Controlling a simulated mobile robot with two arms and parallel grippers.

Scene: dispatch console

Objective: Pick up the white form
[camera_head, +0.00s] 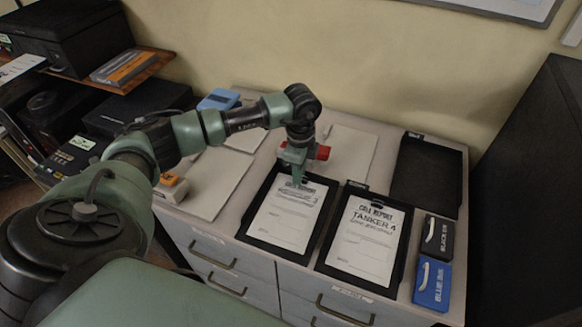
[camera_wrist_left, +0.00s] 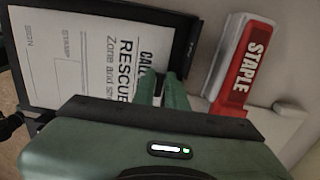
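Two white forms lie in black trays on the cabinet top in the head view. The left form (camera_head: 285,220) is headed "Call report" and its smaller text is hard to read there; in the left wrist view the same form (camera_wrist_left: 80,60) reads "Rescue". The right form (camera_head: 364,243) reads "Tanker 4". My left gripper (camera_head: 297,178) points down at the top edge of the left form. In the left wrist view its two green fingers (camera_wrist_left: 162,88) stand slightly apart with nothing visible between them. Whether the tips touch the paper is unclear. My right gripper is not in view.
A red and white stapler (camera_wrist_left: 240,62) lies just beyond the left tray. An empty black tray (camera_head: 427,176) is at the back right. Black (camera_head: 437,238) and blue (camera_head: 432,284) ink pads lie at the right front. Pale flat boards (camera_head: 208,182) lie left of the trays.

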